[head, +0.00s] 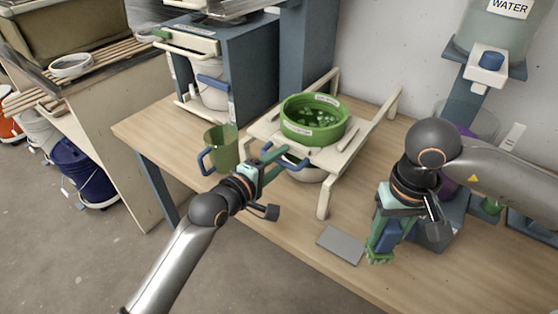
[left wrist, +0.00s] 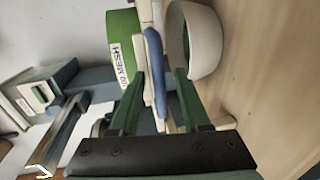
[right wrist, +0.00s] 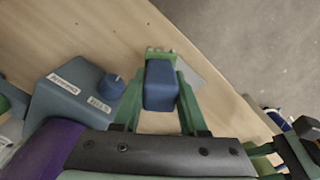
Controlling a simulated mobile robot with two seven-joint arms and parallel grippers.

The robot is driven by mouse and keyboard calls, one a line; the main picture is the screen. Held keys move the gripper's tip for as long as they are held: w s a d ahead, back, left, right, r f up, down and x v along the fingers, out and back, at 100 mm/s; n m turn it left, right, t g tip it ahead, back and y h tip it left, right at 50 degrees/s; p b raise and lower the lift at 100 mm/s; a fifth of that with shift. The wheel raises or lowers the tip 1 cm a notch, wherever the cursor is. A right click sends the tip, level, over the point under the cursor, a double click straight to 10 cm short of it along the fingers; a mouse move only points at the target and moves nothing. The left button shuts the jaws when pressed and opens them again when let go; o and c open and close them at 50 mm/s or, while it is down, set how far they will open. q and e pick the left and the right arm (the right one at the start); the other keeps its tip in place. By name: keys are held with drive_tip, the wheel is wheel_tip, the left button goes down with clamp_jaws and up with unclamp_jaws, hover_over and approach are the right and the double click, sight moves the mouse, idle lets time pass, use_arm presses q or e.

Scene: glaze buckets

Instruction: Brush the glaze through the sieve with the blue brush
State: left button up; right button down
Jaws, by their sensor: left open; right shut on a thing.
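The green sieve (head: 340,128), with green lumps inside, sits on a pale wooden stand (head: 362,130) above a white bowl (head: 306,175). The sieve's mesh label shows in the left wrist view (left wrist: 122,35). My left gripper (head: 283,156) is open at the front of the stand, its fingers on either side of a blue handle (left wrist: 155,70); I cannot tell whether they touch it. My right gripper (head: 384,230) is shut on the blue brush (right wrist: 160,85). The brush's green bristles (right wrist: 160,51) point down over the table near its front edge, apart from the sieve.
A green jug (head: 224,150) with a blue handle stands left of the stand. A grey plate (head: 341,245) lies at the table's front edge. A grey-blue box with a blue knob (right wrist: 75,97) is beside the right gripper. A water dispenser (head: 490,45) is at the back right.

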use_arm(q)
clamp_jaws()
idle(0.3)
idle(1.1)
